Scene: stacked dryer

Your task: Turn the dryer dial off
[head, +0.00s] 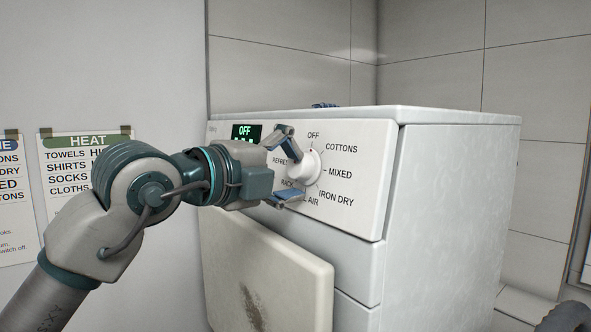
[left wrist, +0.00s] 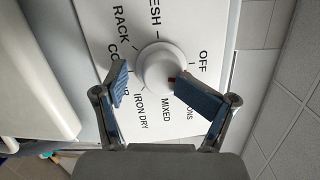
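The white round dial (head: 304,167) is on the front panel of the dryer (head: 365,175), with OFF, COTTONS, MIXED, IRON DRY and other labels around it. In the left wrist view the dial (left wrist: 163,68) lies between the fingertips (left wrist: 149,75). The left finger shows a gap; the right fingertip overlaps the dial's edge, and I cannot tell if it touches. A red mark beside this fingertip is partly hidden. My right gripper is out of view.
A stained pale door panel (head: 262,275) stands out below the dial, under my left arm. A small blue object (head: 325,105) lies on the dryer top. A HEAT notice (head: 85,165) hangs on the left wall. Tiled walls are behind.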

